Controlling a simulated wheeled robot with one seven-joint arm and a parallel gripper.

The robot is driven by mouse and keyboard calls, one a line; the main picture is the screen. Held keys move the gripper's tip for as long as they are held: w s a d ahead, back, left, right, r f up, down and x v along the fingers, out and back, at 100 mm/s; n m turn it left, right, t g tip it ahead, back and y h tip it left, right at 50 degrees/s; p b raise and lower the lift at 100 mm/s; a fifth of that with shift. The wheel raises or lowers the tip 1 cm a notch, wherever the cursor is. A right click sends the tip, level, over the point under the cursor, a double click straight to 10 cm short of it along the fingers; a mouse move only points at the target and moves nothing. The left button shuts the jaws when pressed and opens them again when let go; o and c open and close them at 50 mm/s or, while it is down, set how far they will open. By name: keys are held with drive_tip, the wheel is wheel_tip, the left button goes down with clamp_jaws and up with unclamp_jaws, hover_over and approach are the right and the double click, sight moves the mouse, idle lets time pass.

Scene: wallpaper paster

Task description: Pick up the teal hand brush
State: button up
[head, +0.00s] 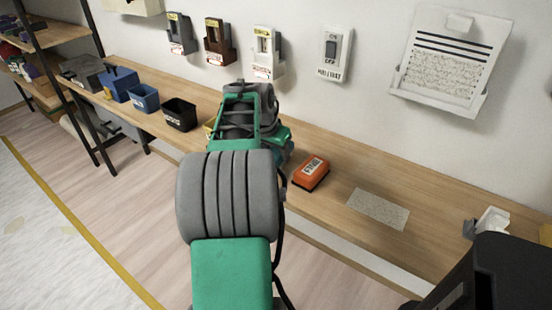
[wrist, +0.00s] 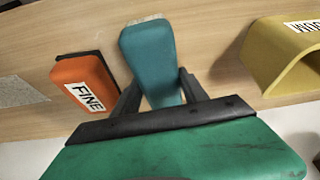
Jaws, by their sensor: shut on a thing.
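The teal hand brush (wrist: 148,58) shows in the wrist view, upper middle, with its near end between my gripper's fingers. My gripper (wrist: 158,92) is shut on the brush, one dark finger on each side of it. A small pale edge shows at the brush's far end. Whether the brush touches the bench or is lifted, I cannot tell. In the head view my own arm covers the gripper and the brush.
The orange FINE block (wrist: 85,82) lies left of the brush in the wrist view; it also shows in the head view (head: 311,172). The wooden bench (head: 335,182) holds a grey sheet (head: 379,209) and a black bin (head: 180,114).

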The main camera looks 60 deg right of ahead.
sight(276, 151)
drive_tip(key=shift+c, duration=0.7)
drive_tip(key=shift+r, duration=0.1)
drive_tip(key=shift+r, duration=0.25)
wheel_tip(276, 151, up, 2)
drive_tip(key=shift+r+p, duration=0.25)
drive_tip(key=shift+p, duration=0.05)
drive_tip(key=a+r, duration=0.1)
drive_tip(key=r, duration=0.1)
drive_tip(key=s+a+r, duration=0.1)
drive_tip(key=a+r, duration=0.3)
drive_tip(key=shift+s+r+p, duration=0.3)
drive_tip(key=shift+s+r, duration=0.05)
drive_tip(key=shift+s, duration=0.05)
drive_tip(key=s+a+r, duration=0.3)
drive_tip(key=a, duration=0.5)
drive_tip(key=shift+s+r, duration=0.1)
